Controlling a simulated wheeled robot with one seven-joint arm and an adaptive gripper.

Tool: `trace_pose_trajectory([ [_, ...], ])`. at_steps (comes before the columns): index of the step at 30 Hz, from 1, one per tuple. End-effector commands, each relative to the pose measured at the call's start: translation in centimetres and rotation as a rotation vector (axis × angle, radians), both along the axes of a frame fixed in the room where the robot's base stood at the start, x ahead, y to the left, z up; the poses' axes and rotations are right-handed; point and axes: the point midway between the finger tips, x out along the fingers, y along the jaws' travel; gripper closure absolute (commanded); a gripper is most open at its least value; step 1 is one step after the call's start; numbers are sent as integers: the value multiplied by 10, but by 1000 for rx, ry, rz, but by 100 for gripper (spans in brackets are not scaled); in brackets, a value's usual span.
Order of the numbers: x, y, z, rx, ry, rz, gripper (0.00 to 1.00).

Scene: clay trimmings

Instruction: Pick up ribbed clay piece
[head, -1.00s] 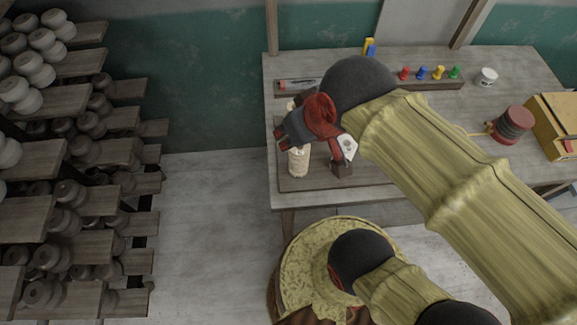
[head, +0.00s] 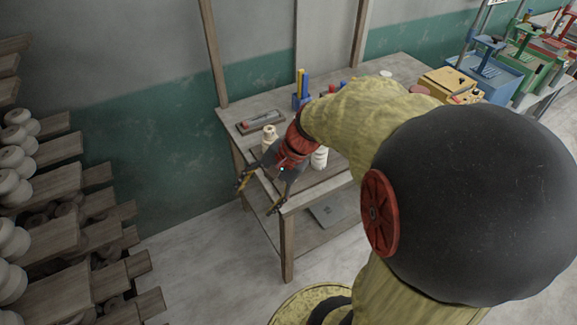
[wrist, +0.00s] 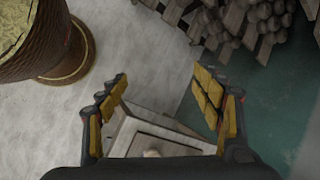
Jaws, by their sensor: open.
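My gripper (head: 258,194) is open and empty, its two fingers spread beyond the table's front left corner in the head view. In the wrist view the open fingers (wrist: 160,78) frame a table corner. Two pale clay pieces stand on the table near my wrist. One (head: 269,137) is just behind my gripper, and the other (head: 319,158) is to its right, partly hidden by my arm. I cannot tell clearly which is the ribbed one. A small pale top (wrist: 151,153) shows low in the wrist view, mostly cut off by my gripper's body.
The wooden table (head: 235,122) holds a shallow tray (head: 260,122) and a yellow box (head: 448,84). Shelves of clay pots (head: 60,215) stand at left. Open floor lies between shelves and table.

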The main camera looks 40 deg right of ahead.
Motion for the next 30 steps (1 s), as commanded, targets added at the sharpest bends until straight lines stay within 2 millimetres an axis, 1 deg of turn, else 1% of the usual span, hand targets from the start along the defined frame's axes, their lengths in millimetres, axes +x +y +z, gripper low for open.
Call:
trace_pose_trajectory([
  [1, 6, -20, -13, 81, 26, -111, 34],
  [2, 10, -30, -18, 128, 37, -176, 34],
  [3, 14, -45, -26, 192, 47, -264, 34],
  [5, 20, -70, -38, 288, 59, -396, 34],
  [6, 22, -87, -47, 352, 66, -482, 34],
  [8, 24, -114, -60, 446, 69, -611, 34],
  [9, 24, -131, -69, 506, 68, -693, 34],
  [12, 20, -171, -87, 632, 59, -865, 34],
  [14, 17, -190, -96, 697, 51, -951, 34],
  [15, 18, -204, -99, 746, 41, -1009, 34],
  [16, 21, -212, -99, 785, 32, -1051, 34],
  [18, 30, -226, -93, 857, 14, -1116, 34],
  [21, 39, -240, -86, 936, -6, -1182, 34],
  [23, 43, -246, -83, 969, -14, -1206, 34],
  [26, 51, -249, -83, 994, -19, -1223, 34],
  [30, 64, -244, -88, 994, -19, -1224, 34],
])
